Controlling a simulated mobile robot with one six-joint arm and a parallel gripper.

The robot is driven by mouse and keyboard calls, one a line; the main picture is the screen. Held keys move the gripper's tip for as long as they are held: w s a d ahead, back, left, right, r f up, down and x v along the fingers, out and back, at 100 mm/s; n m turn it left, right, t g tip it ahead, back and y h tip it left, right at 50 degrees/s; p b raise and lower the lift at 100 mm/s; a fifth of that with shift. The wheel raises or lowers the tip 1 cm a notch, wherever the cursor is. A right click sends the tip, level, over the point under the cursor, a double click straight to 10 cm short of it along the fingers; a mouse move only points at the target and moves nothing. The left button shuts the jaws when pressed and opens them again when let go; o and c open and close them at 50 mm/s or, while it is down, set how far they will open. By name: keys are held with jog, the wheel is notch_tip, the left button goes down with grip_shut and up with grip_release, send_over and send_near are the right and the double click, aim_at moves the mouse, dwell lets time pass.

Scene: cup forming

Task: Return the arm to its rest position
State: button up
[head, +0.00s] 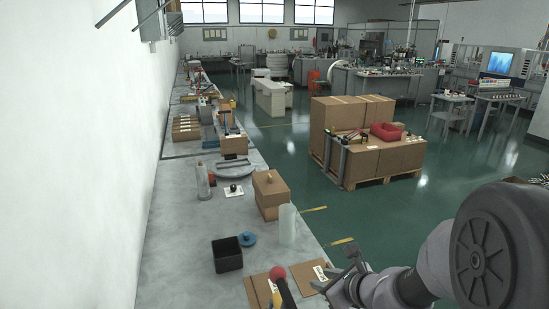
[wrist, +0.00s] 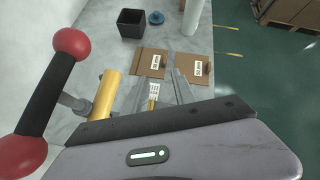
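My gripper (head: 334,266) is at the lower right of the head view, above the near right edge of the grey workbench (head: 185,240). Its two fingers are spread apart with nothing held between them. In the wrist view the fingers (wrist: 160,86) point toward the bench, and brown cards with white labels (wrist: 155,62) lie on the bench beyond them. My arm comes in from the right side of the head view.
A red-ended black handle (wrist: 45,100) and a yellow cylinder (wrist: 105,95) stand close left of my gripper. A black bin (head: 227,255), a blue lid (head: 247,239), a pale cylinder (head: 288,225) and boxes (head: 270,195) are on the bench. Open green floor lies right.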

jog(key=s+a+r+n, duration=0.3)
jog(key=r+n, duration=0.1)
jog(key=s+a+r+n+g+y, duration=0.1)
jog(key=s+a+r+n, duration=0.1)
jog(key=s+r+n, duration=0.1)
jog(key=s+a+r+n+g+y, duration=0.1)
jog(key=s+a+r+n, duration=0.2)
jog(key=r+n, duration=0.2)
jog(key=shift+s+a+r+n, duration=0.2)
jog(key=shift+s+a+n, duration=0.1)
jog(key=shift+n, duration=0.4)
jog(key=s+d+r+n+h, duration=0.2)
jog(key=s+d+n, duration=0.1)
jog(key=s+n, duration=0.25)
jog(key=s+d+r+n+h, duration=0.2)
jog(key=s+d+n+h, duration=0.1)
jog(key=s+n, duration=0.3)
jog(key=s+f+m+g+b, duration=0.1)
jog(key=s+f+b, duration=0.2)
jog(key=f+b, duration=0.7)
notch_tip(320, 180, down, 4)
jog(key=shift+d+r, duration=0.15)
jog(key=shift+r, duration=0.1)
jog(key=shift+s, duration=0.1)
